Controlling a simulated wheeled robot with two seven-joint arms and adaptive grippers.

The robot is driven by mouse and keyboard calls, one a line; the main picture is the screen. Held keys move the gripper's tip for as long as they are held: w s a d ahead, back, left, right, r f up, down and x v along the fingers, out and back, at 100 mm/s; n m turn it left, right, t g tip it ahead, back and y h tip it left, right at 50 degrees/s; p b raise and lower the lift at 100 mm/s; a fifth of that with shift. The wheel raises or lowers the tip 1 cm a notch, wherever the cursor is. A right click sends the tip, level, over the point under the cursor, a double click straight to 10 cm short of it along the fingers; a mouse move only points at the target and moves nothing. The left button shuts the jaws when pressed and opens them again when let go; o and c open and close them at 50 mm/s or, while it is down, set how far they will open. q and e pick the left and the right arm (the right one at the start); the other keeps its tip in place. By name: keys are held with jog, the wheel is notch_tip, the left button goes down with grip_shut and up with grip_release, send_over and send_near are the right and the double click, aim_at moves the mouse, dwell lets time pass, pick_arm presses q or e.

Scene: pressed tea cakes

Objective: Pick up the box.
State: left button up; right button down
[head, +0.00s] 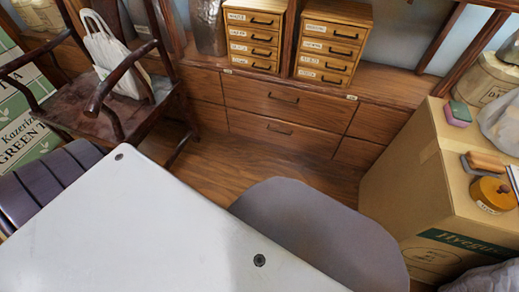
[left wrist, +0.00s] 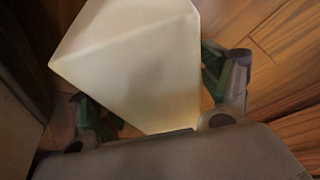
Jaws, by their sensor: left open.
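A large cardboard box (head: 437,186) with a dark green printed label stands at the right in the head view. Several small things lie on its top. In the left wrist view, a pale, flat-sided object (left wrist: 140,60) with a clear corner and straight edges fills the middle. I cannot tell whether it is a box or whether it is touched. My left gripper (left wrist: 155,98) is open, with one dark and green finger on each side of this pale object. Neither gripper shows in the head view. My right gripper is out of view.
A green and pink block (head: 457,113) and a round yellow tin (head: 491,194) sit on the cardboard box. A dark wooden chair (head: 75,105) with a white bag (head: 112,57) stands at left. Low wooden drawers (head: 280,112) line the back. Wood floor (head: 240,165) is bare before them.

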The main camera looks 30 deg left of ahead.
pick_arm(q)
jog(key=c, duration=1.2)
jog(key=shift+c, duration=0.9)
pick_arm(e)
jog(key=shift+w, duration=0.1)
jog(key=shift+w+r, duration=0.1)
pick_arm(q)
jog(key=shift+r, duration=0.1)
